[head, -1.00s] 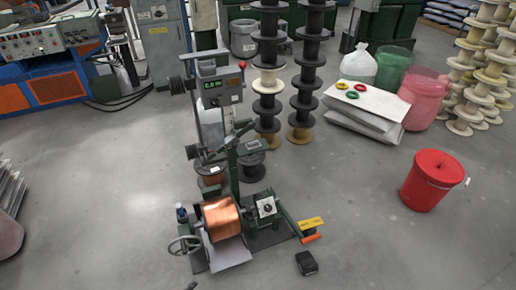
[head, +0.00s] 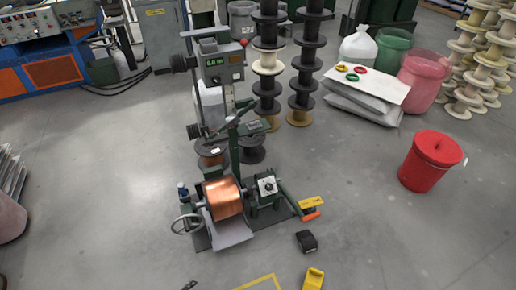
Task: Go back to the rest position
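Neither of my grippers can be made out in the head view. A small dark shape (head: 189,285) shows at the bottom edge, left of centre; it is too small to tell what it is. The winding machine (head: 215,140) stands upright on the floor in the middle, with a lit display on its grey head. A copper-wound spool (head: 222,198) sits low on the machine, between a handwheel (head: 186,224) and a green drive unit (head: 265,190). A yellow-and-orange pedal (head: 311,207) is at its right.
A black box (head: 306,241) and a yellow object (head: 314,279) lie on the floor in front. A red bucket (head: 430,165) stands at the right. Stacked spools (head: 307,75) and white sacks (head: 350,108) are behind.

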